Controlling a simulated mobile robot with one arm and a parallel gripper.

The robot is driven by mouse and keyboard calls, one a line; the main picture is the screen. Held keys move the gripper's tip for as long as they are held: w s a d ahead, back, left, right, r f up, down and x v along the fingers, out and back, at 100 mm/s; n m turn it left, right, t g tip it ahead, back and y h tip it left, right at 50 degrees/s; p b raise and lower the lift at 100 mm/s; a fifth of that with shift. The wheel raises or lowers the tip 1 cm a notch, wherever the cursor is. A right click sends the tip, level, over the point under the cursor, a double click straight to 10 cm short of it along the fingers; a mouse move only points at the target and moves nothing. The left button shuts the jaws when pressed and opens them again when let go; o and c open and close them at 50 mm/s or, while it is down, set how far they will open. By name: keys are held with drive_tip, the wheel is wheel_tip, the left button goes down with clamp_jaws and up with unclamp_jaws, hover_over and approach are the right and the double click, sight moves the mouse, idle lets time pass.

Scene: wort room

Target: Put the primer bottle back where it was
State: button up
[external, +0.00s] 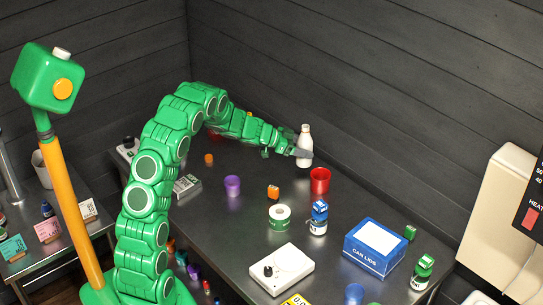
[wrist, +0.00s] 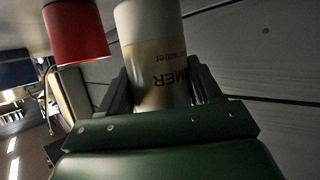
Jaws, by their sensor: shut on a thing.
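The primer bottle (external: 304,148) is white with a narrow neck and stands upright near the back wall, at the far edge of the dark table. In the wrist view the bottle (wrist: 155,65) shows part of the label "PRIMER", upside down. My gripper (external: 302,152) is shut on the bottle from the left, with one finger on each side of it in the wrist view (wrist: 163,88). I cannot tell whether the bottle's base touches the table.
A red cup (external: 320,180) stands close in front of the bottle, to its right. The wall (external: 340,110) is close behind.

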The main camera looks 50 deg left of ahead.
drive_tip(key=s+a+r+n+t+y, duration=0.1)
drive_tip(key=s+a+r, duration=0.35)
drive_tip(key=s, duration=0.25)
drive_tip(key=s+a+r+n+t+y, duration=0.1)
drive_tip(key=s+a+r+n+y, duration=0.1)
drive_tip(key=s+a+r, duration=0.4)
drive_tip(key=shift+w+a+f, duration=0.45)
drive_tip(key=shift+w+f, duration=1.3)
drive_tip(key=shift+f, duration=0.5)
drive_tip(key=shift+w+a+f, duration=0.4)
drive_tip(key=shift+w+f, duration=1.3)
drive_tip(key=shift+f, duration=0.5)
drive_tip(key=shift+w+a+f, duration=0.45)
drive_tip(key=shift+w+f, duration=1.3)
drive_tip(key=shift+f, duration=0.5)
drive_tip(key=shift+f, duration=0.1)
drive_tip(key=o, duration=1.2)
